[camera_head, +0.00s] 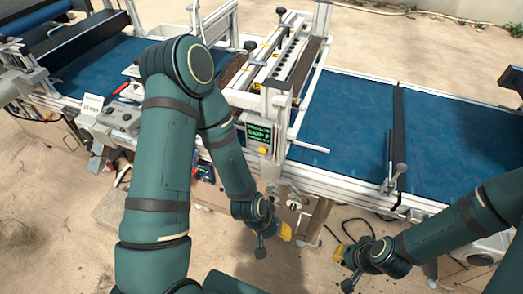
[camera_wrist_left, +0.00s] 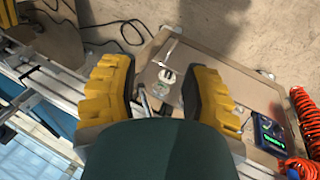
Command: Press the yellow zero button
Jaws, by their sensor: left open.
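The yellow button (camera_head: 262,150) shows in the head view just under a small black display (camera_head: 258,133) with green text, on the front of the tray seeder. My left gripper (camera_head: 285,231) is below and slightly right of the button, clearly apart from it, by the lower front of the machine; only a bit of yellow finger shows there. In the left wrist view its two yellow fingers (camera_wrist_left: 158,95) are spread with nothing between them. The button cannot be made out in that view. My right gripper (camera_head: 342,252) is low at right, mostly hidden by its own wrist.
Blue conveyor belts (camera_head: 345,125) run to both sides of the seeder. A metal lever (camera_head: 397,175) stands on the right belt's front rail. The left wrist view shows a wooden panel (camera_wrist_left: 228,88), a blue device (camera_wrist_left: 268,132) and an orange coiled hose (camera_wrist_left: 304,115).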

